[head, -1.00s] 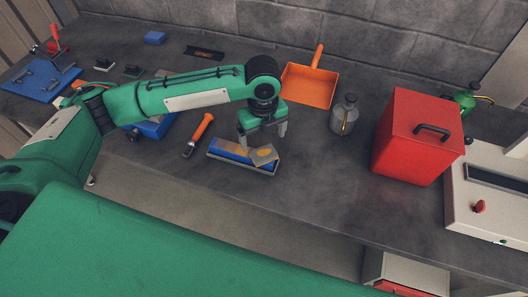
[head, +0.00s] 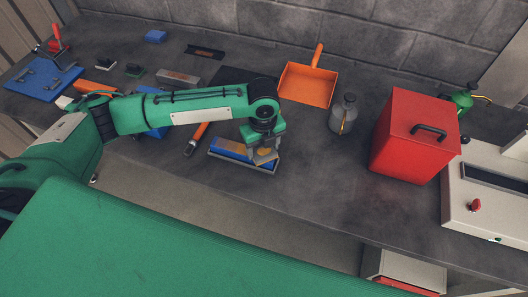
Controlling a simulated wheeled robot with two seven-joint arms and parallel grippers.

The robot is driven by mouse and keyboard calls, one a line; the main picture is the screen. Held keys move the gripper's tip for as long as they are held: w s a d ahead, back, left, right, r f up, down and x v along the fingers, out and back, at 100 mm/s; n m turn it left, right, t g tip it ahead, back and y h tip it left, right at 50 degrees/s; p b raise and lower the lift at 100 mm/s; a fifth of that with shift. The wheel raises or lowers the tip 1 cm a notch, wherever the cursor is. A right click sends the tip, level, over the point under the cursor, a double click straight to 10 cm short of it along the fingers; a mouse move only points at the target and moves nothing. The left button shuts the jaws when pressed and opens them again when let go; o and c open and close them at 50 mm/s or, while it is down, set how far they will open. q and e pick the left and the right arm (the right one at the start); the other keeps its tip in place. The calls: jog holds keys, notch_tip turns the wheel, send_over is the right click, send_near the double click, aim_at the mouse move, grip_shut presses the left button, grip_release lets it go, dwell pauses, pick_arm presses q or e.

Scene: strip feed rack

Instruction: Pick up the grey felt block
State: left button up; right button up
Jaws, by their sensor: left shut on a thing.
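A small grey block (head: 264,158) with a tan patch on top, which looks like the grey felt block, sits at the right end of a shallow tray (head: 243,165) with a blue inside. My left gripper (head: 263,154) points down over that end of the tray and is shut on the block. The fingers hide part of the block, and I cannot tell whether it is clear of the tray. My right gripper is not in view.
An orange-handled tool (head: 196,139) lies left of the tray. An orange dustpan (head: 308,84), a grey bottle (head: 343,114) and a red box (head: 413,135) stand to the right. A grey bar (head: 178,77) lies behind my arm. The bench in front of the red box is clear.

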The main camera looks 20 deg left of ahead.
aim_at(263, 150)
pick_arm(q)
jog(key=shift+r, duration=0.15)
notch_tip(263, 150, up, 20)
jog(key=b, duration=0.2)
jog(key=shift+b, duration=0.35)
